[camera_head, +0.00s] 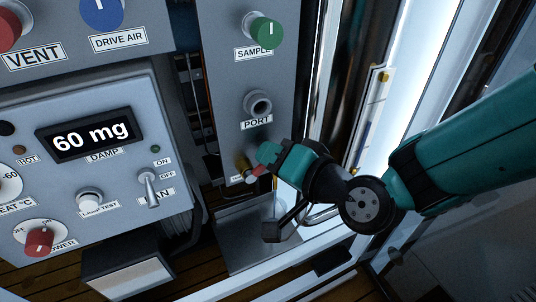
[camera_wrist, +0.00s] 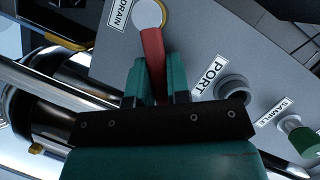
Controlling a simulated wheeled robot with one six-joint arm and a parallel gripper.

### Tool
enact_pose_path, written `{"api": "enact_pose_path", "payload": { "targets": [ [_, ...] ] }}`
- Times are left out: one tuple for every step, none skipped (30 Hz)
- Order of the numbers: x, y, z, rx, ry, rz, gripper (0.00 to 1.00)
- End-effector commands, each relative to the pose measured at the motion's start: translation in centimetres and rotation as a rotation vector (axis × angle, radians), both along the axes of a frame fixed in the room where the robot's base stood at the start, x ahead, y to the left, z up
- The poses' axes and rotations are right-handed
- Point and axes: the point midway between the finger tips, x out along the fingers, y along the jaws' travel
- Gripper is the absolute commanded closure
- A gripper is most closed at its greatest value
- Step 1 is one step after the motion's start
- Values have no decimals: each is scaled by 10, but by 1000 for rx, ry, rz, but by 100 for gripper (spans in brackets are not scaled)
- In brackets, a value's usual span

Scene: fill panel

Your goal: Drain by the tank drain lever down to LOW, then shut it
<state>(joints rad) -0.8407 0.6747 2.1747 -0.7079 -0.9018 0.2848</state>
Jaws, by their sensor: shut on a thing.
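The red drain lever (camera_wrist: 153,58) runs from a round pale pivot (camera_wrist: 148,14) with a brass-coloured rim, beside the DRAIN label (camera_wrist: 121,14), in the wrist view. My gripper (camera_wrist: 156,84) is shut on the lever, one teal finger on each side. In the head view my gripper (camera_head: 262,158) is at the lower part of the panel, below PORT. There it hides most of the lever; a bit of red lever (camera_head: 256,171) and the brass fitting show. A narrow upright gauge (camera_head: 371,118) with brass fittings stands right of the panel; no LOW mark or level can be read.
The PORT opening (camera_head: 258,103) and green SAMPLE knob (camera_head: 266,31) sit above the lever. At left is a control box (camera_head: 105,185) with a display reading 60 mg, a toggle and knobs. A metal tray (camera_head: 240,243) lies below. Shiny upright pipes stand close at right.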

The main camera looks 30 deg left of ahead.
Motion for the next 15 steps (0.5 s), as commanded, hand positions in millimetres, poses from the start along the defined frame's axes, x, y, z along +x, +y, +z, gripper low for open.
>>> {"api": "enact_pose_path", "payload": {
  "targets": [
    [0, 0, -1, -1, 0, 0, 100],
    [0, 0, -1, -1, 0, 0, 100],
    [0, 0, 0, -1, 0, 0, 100],
    [0, -1, -1, -1, 0, 0, 100],
    [0, -1, -1, -1, 0, 0, 100],
    [0, -1, -1, -1, 1, 0, 81],
    [0, -1, -1, -1, 1, 0, 74],
    [0, -1, -1, -1, 1, 0, 67],
    [0, -1, -1, -1, 1, 0, 58],
    [0, -1, -1, -1, 1, 0, 57],
    [0, -1, 0, -1, 1, 0, 57],
    [0, -1, 0, -1, 1, 0, 57],
    [0, -1, 0, 0, 1, 0, 57],
    [0, -1, 0, 0, 1, 0, 57],
    [0, -1, 0, 0, 1, 0, 57]
  ]
}}
